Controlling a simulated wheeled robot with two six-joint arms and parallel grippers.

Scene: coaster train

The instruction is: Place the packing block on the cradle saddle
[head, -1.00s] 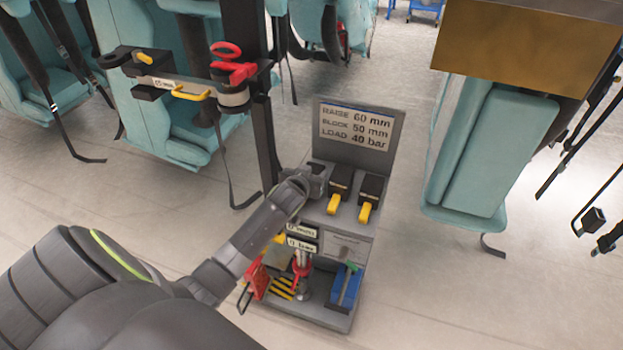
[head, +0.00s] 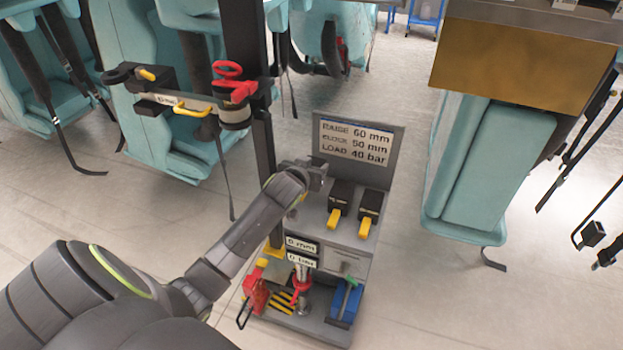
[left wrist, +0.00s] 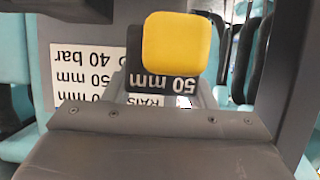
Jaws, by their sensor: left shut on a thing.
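My left gripper (head: 318,172) is over the left end of the grey stand's shelf (head: 322,217), seen from behind in the head view. In the left wrist view it is shut on a black packing block (left wrist: 160,86) labelled 50 mm, with a yellow handle (left wrist: 180,42). The arm mostly hides this block in the head view. I cannot clearly identify the cradle saddle; a yellow piece (head: 274,251) sits at the foot of the dark post, and a yellow-black striped pad (head: 283,301) lies on the stand's base. My right gripper is not in view.
Two other black blocks (head: 340,194) (head: 369,205) with yellow handles sit on the shelf. Behind them stands a sign (head: 356,143). Below are a red jack (head: 301,277) and a blue item (head: 344,303). The dark post (head: 263,150) and teal seats (head: 499,160) flank the stand.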

